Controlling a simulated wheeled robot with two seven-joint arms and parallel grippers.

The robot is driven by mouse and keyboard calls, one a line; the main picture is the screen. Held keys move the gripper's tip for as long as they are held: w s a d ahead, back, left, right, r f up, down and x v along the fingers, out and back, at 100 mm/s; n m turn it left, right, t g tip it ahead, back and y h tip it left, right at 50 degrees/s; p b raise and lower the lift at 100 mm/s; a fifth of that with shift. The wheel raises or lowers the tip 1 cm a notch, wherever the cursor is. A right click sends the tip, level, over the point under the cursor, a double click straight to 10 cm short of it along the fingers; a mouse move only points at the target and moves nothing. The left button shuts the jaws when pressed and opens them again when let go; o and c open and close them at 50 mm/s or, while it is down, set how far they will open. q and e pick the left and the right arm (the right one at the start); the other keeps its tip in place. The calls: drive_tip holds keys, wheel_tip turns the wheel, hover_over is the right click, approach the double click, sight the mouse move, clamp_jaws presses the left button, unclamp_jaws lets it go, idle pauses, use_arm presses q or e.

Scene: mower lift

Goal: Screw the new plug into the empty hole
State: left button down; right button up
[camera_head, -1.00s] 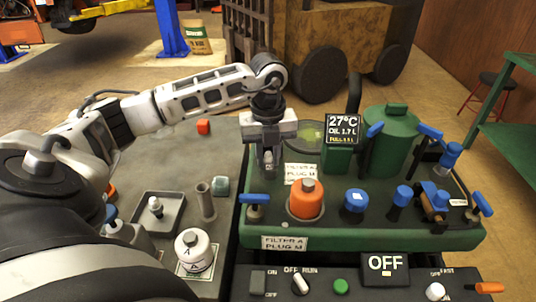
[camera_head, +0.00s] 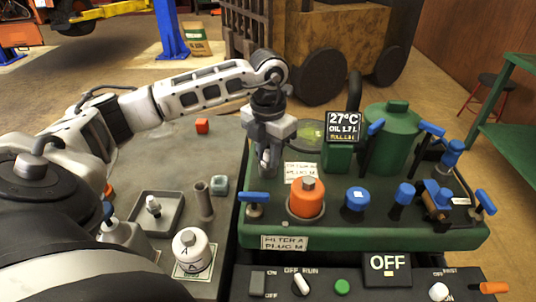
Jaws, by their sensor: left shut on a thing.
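My left gripper (camera_head: 267,161) points down over the back left of the green machine (camera_head: 440,240), beside the rear "PLUG M" label (camera_head: 300,172). It is shut on a small pale piece, seemingly the new plug, mostly hidden between the fingers. The empty hole is not visible, and I cannot tell how far the plug is seated. My right gripper is not in view.
An orange filter (camera_head: 306,199) and blue-handled valves (camera_head: 256,198) stand close in front of the gripper. The display (camera_head: 344,128) and green tank (camera_head: 389,140) rise to its right. A white filter (camera_head: 190,250) stands on the bench.

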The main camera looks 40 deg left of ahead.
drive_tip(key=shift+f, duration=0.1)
use_arm(q)
drive_tip(key=shift+m, duration=0.7)
drive_tip(key=m+b, duration=0.1)
drive_tip(key=m, duration=0.4)
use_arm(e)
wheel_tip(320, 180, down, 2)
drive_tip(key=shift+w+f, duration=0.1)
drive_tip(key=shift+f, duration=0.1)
